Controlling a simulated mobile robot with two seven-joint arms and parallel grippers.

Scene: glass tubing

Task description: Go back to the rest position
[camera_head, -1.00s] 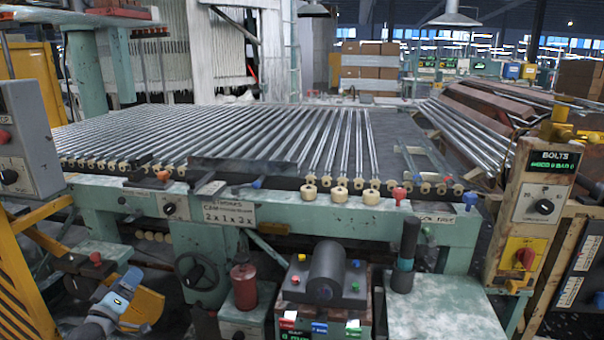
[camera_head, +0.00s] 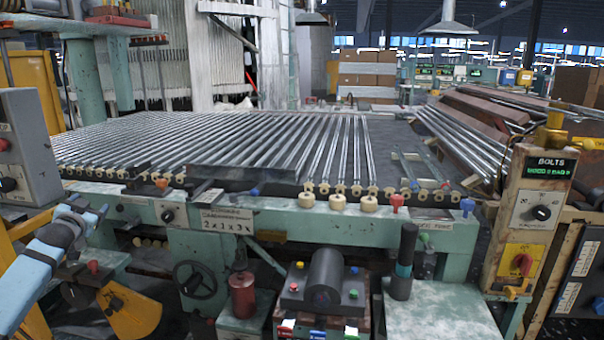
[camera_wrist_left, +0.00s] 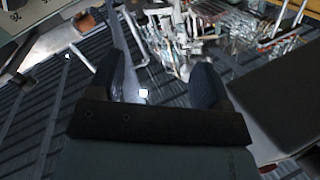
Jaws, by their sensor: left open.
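My left arm, with light blue covers, comes in from the left edge of the head view. My left gripper (camera_head: 90,211) is at its upper end, in front of the left end of the green machine bench (camera_head: 340,226). In the left wrist view my left gripper (camera_wrist_left: 157,76) shows two dark fingers set wide apart with nothing between them. Beyond the fingers are a dark ribbed floor and blurred clutter. My right gripper is in neither view.
Glass tubes (camera_head: 323,150) lie in rows on the bench. A grey control box (camera_head: 30,148) stands close to the left arm. A yellow guard (camera_head: 128,312) is below the gripper. A red cylinder (camera_head: 242,296) and a black roller unit (camera_head: 326,278) stand in front of the bench.

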